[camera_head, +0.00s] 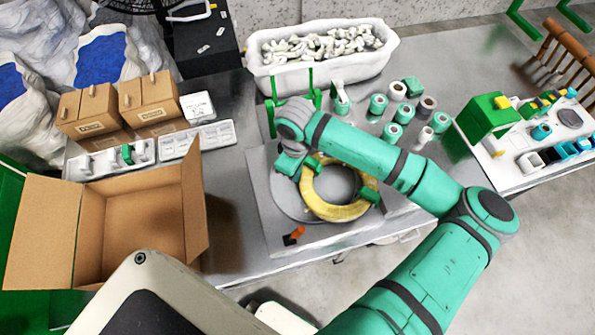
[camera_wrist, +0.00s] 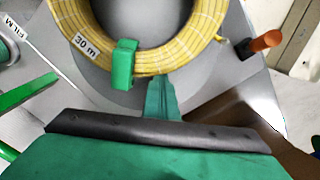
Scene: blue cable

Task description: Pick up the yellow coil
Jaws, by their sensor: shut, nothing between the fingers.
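The yellow coil (camera_head: 340,212) lies flat on a round grey plate (camera_head: 284,199) in the middle of the table. In the wrist view the coil (camera_wrist: 90,30) fills the top and carries a "30 m" label. A green clip (camera_wrist: 124,65) sits across its near rim, and another green piece (camera_head: 370,191) shows at its right side in the head view. My gripper (camera_head: 300,165) is at the coil's upper left edge. In the wrist view its fingertips (camera_wrist: 159,84) are together and empty, close beside the coil's outer edge. I cannot tell whether they touch it.
An open cardboard box (camera_head: 131,211) stands at left, with small boxes (camera_head: 150,103) behind. A white bin (camera_head: 320,74) stands at the back. Several green and white spools (camera_head: 391,131) stand right of my wrist. An orange-handled item (camera_head: 294,234) is at the plate's front.

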